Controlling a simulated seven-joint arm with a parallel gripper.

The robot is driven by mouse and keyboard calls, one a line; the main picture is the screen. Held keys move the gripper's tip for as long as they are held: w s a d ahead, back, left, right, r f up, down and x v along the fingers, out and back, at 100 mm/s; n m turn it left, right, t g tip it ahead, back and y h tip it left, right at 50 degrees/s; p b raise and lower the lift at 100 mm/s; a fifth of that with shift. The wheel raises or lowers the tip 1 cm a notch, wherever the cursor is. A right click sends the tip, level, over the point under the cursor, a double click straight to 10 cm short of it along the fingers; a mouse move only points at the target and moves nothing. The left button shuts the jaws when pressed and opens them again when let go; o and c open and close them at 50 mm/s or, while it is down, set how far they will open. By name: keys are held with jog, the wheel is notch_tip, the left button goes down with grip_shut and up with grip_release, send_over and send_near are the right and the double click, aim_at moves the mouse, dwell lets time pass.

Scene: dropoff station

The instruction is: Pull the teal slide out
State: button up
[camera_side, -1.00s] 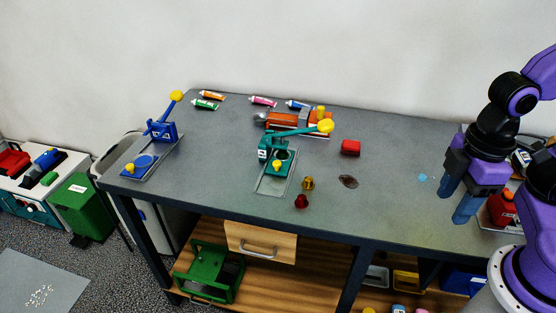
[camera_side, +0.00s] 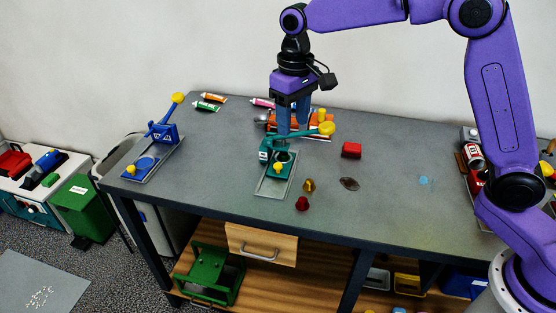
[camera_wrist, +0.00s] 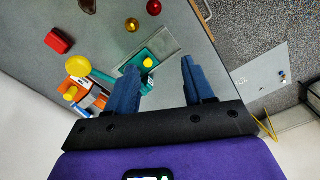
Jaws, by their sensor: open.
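The teal press (camera_side: 266,151) stands on its grey base plate (camera_side: 268,187) near the middle of the table. Its lever, ending in a yellow ball (camera_side: 327,129), points right. The teal slide (camera_side: 283,158) with its yellow knob (camera_side: 278,168) is at the press's front. In the wrist view the knob (camera_wrist: 148,63) shows between my fingers, nearer the left one, with the teal press (camera_wrist: 162,42) partly hidden. My gripper (camera_side: 293,130) is open and empty, pointing down above and just behind the press. I cannot tell whether a finger touches the lever.
A red block (camera_side: 351,150), a brass piece (camera_side: 309,185), a red piece (camera_side: 302,204) and a dark flat piece (camera_side: 349,183) lie to the right. A blue press (camera_side: 163,133) stands at left. An orange device (camera_side: 314,122) and paint tubes (camera_side: 213,98) are behind. The front right of the table is clear.

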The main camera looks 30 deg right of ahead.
aim_at(278, 164)
jog(key=w+d+f+m, duration=0.2)
jog(key=w+f+m, duration=0.1)
jog(key=w, duration=0.7)
notch_tip(278, 164, down, 17)
jog(key=shift+d+r, duration=0.1)
jog(key=shift+r, duration=0.05)
grip_shut()
jog(key=s+a, duration=0.6)
jog(key=shift+s+a, duration=0.25)
jog(key=shift+a, duration=0.05)
